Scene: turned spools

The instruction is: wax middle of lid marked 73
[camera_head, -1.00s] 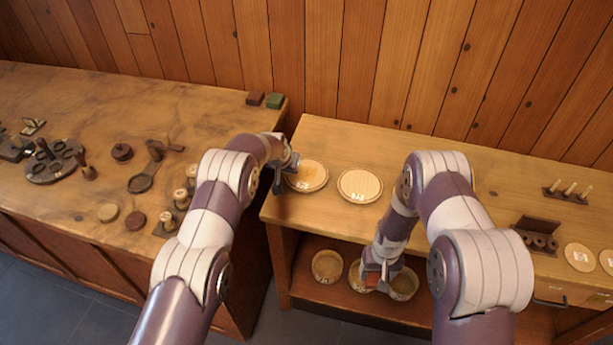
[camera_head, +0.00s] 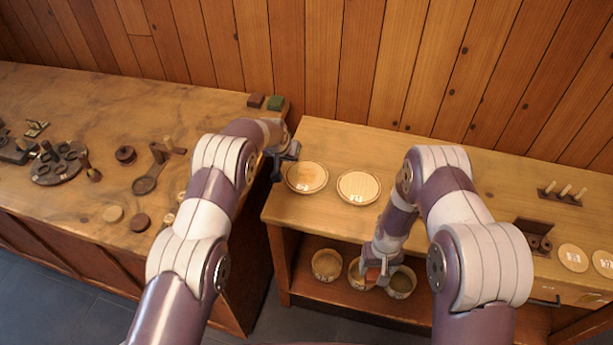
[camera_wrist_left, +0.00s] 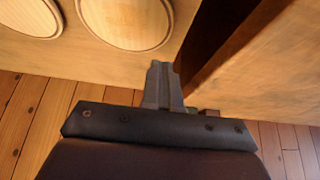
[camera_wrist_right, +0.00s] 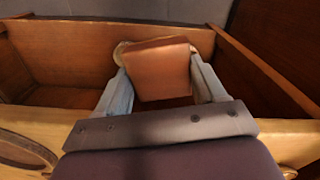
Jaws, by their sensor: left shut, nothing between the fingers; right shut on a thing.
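Two round pale wooden lids, the left lid (camera_head: 307,176) and the right lid (camera_head: 359,185), lie on the workbench. Each has a small white label whose number is too small to read. The left lid has a more orange patch on top. My right gripper (camera_head: 377,272) is low in front of the bench's open shelf, shut on a reddish-brown block (camera_wrist_right: 160,72), near the middle and right bowls. My left gripper (camera_head: 284,163) is shut and empty, just left of the left lid; the left wrist view shows its closed fingers (camera_wrist_left: 164,85).
Three bowls, left (camera_head: 326,264), middle (camera_head: 358,272) and right (camera_head: 402,283), stand on the lower shelf. Two labelled discs (camera_head: 573,257) and a peg rack (camera_head: 563,193) are at the right. The left counter (camera_head: 150,95) holds tools, a brown block (camera_head: 256,100) and a green block (camera_head: 276,103).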

